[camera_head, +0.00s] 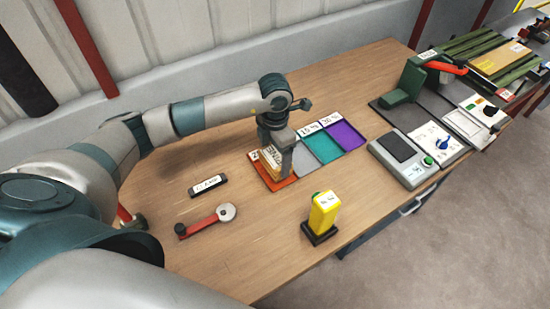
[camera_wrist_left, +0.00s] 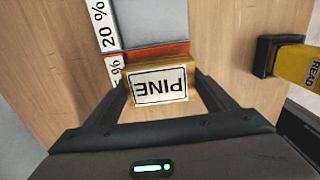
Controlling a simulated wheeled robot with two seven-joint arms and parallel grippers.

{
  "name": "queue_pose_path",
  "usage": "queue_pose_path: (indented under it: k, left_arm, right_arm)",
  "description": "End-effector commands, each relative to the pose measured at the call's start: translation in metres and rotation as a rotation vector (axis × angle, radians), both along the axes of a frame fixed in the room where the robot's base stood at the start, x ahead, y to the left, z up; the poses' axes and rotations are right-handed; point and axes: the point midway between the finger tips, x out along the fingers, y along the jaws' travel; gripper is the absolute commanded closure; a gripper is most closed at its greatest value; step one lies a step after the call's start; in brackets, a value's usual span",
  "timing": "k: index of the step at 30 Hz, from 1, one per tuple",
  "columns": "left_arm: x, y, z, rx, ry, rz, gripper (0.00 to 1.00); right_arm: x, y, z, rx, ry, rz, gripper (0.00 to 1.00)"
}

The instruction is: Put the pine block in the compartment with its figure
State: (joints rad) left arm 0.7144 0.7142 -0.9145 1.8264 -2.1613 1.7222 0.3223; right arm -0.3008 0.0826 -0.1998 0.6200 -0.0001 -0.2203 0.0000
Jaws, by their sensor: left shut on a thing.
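The pine block (camera_wrist_left: 158,85) is a light wood block with a white PINE label. In the left wrist view it sits between both fingers of my left gripper (camera_wrist_left: 160,98), which is shut on it. In the head view my left gripper (camera_head: 275,160) points down over the orange compartment (camera_head: 283,184), and the block (camera_head: 268,163) is partly hidden by it. I cannot tell whether the block touches the floor. The orange compartment's label (camera_wrist_left: 115,72) is partly covered; "5 %" shows. The grey compartment (camera_wrist_left: 155,28) beside it is labelled 20 %. My right gripper is not in view.
Teal (camera_head: 320,147) and purple (camera_head: 345,134) compartments continue the row. A yellow meter (camera_head: 324,212) stands on a dark base near the front edge. A black labelled bar (camera_head: 208,186) and a red-handled tool (camera_head: 207,221) lie left. A scale (camera_head: 402,158) stands right.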

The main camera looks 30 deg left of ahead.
Motion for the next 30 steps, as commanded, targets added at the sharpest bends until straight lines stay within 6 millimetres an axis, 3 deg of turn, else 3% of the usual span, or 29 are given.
queue_pose_path:
  k: [5,18,19,21,30]
  left_arm:
    - [-0.001,0.000,-0.017,0.001,0.003,0.000,0.49]
    - [0.000,0.000,-0.025,0.000,0.000,-0.001,0.49]
    - [0.000,0.000,-0.025,0.001,0.001,-0.001,0.20]
    - [0.000,0.000,-0.024,0.001,0.001,-0.001,0.04]
    - [0.000,0.000,-0.023,0.001,0.001,-0.001,0.04]
  right_arm:
    - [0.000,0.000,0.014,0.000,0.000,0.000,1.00]
    - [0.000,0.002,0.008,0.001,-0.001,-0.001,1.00]
    - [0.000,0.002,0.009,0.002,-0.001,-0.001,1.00]
    - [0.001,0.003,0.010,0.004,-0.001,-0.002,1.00]
    - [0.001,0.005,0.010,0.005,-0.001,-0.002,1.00]
